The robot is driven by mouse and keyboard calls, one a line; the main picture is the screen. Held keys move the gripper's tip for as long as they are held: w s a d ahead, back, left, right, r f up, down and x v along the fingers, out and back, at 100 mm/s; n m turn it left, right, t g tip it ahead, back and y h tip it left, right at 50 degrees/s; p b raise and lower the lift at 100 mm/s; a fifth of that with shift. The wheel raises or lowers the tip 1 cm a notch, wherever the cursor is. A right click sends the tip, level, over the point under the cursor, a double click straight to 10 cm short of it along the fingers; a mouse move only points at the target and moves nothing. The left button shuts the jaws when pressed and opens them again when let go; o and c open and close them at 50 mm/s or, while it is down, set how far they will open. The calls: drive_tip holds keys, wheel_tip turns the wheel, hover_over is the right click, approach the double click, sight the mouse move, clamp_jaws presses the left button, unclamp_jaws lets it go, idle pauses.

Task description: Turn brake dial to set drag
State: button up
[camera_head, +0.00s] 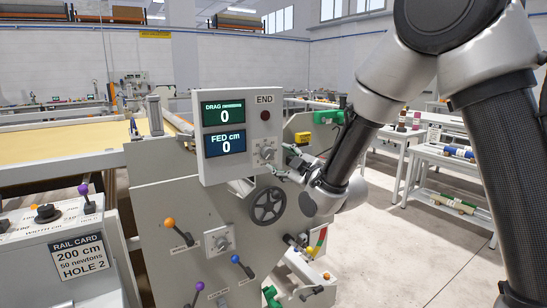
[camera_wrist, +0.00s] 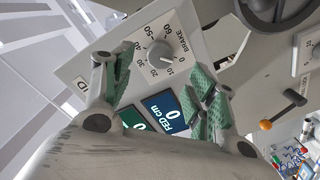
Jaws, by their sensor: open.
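In the wrist view the dial (camera_wrist: 160,53) is ringed by numbers from 0 to 60 beside the word BRAKE. Its mark seems to be near 0, but is too small to be sure. The drag screen (camera_head: 223,114) reads 0 newtons; the fed screen (camera_head: 225,144) reads 0 cm. My gripper (camera_wrist: 156,72) is open and empty, its green-padded fingers spread before the dial, apparently not touching it. In the head view my gripper (camera_head: 287,160) is just right of the dial.
A rail card (camera_head: 81,258) reads 200 cm, 50 newtons, HOLE 2. A black handwheel (camera_head: 268,205) is below the console. An orange-knobbed lever (camera_head: 176,232) and a second dial (camera_head: 220,241) are on the panel. Benches (camera_head: 440,158) stand at right beyond clear floor.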

sight(270, 155)
drive_tip(key=x, duration=0.7)
drive_tip(key=shift+w, duration=0.1)
drive_tip(key=shift+f, duration=0.1)
drive_tip(key=c, duration=1)
